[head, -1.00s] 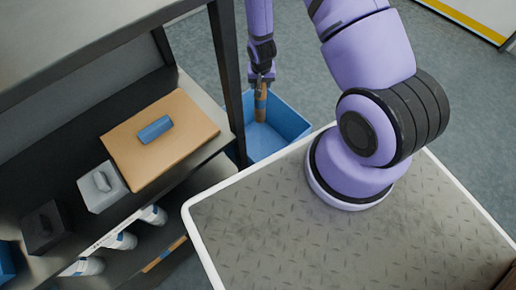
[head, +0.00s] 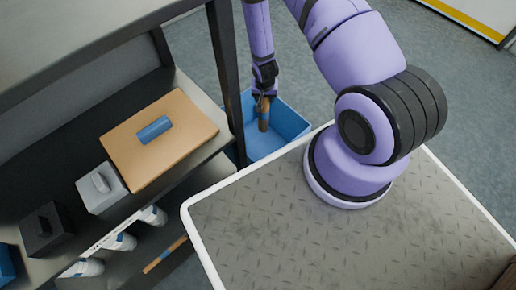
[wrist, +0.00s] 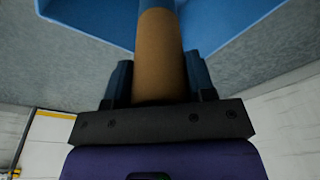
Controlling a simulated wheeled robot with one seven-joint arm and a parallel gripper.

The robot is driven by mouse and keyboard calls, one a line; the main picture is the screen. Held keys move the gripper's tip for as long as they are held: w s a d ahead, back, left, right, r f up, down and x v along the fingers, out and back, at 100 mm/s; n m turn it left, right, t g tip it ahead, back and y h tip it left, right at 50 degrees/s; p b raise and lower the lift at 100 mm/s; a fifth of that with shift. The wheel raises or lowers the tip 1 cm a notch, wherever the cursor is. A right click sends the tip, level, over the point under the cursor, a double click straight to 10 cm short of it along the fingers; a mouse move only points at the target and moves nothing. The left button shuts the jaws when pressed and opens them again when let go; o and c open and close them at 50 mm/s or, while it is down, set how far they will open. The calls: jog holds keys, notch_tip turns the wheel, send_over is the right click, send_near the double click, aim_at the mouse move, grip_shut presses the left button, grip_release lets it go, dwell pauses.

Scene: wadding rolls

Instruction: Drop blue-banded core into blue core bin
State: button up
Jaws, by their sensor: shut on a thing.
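My gripper (head: 265,94) is shut on the blue-banded core (head: 264,115), a brown cardboard tube. In the wrist view the core (wrist: 160,60) stands between the two dark fingers, with its blue band at the top edge of the picture. The blue core bin (head: 292,120) is an open box low beside the shelf rack, past my base's edge. In the head view the core hangs over the bin's opening, slightly tilted; I cannot tell how deep its lower end is. Blue bin walls (wrist: 85,12) show beyond the core in the wrist view.
The dark rack post (head: 225,85) stands close left of the bin. The shelf holds a cardboard slab (head: 185,145) with a blue piece (head: 154,130), a grey box (head: 101,188) and a dark box (head: 45,230). White rolls (head: 123,241) lie below. Open floor (head: 330,85) lies right of the bin.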

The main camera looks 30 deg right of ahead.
jog(key=o, duration=1.3)
jog(key=r, duration=0.3)
jog(key=s+r, duration=0.1)
jog(key=r, duration=0.3)
jog(key=a+r, duration=0.1)
jog(key=r, duration=0.2)
jog(key=shift+s+r, duration=0.2)
jog(key=shift+r, duration=0.15)
